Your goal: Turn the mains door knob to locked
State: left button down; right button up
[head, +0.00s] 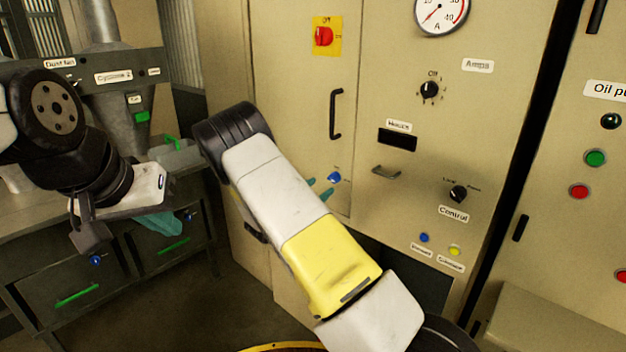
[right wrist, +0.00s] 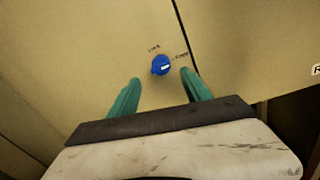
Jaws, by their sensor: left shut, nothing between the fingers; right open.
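The mains door knob (head: 334,177) is a small blue knob low on the beige cabinet door. In the right wrist view the knob (right wrist: 160,65) has a white mark on its right part and small lettering above and to its right, too blurred to read surely. My right gripper (right wrist: 160,76) is open, its teal fingertips on either side of and just short of the knob, with nothing held. In the head view its fingers (head: 319,188) show just left of and below the knob, partly behind my arm. My left gripper (head: 170,226) is shut and empty, at the left before the workbench.
A black door handle (head: 335,114) and a red switch on a yellow plate (head: 324,37) are above the knob. A panel with a black control selector (head: 458,193) and a small handle (head: 386,172) stands to the right. The workbench (head: 70,285) has green-handled drawers.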

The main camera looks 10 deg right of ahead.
aim_at(332, 181)
jog(key=x, duration=0.6)
jog(key=shift+d, duration=0.15)
jog(key=shift+c, duration=0.5)
grip_shut()
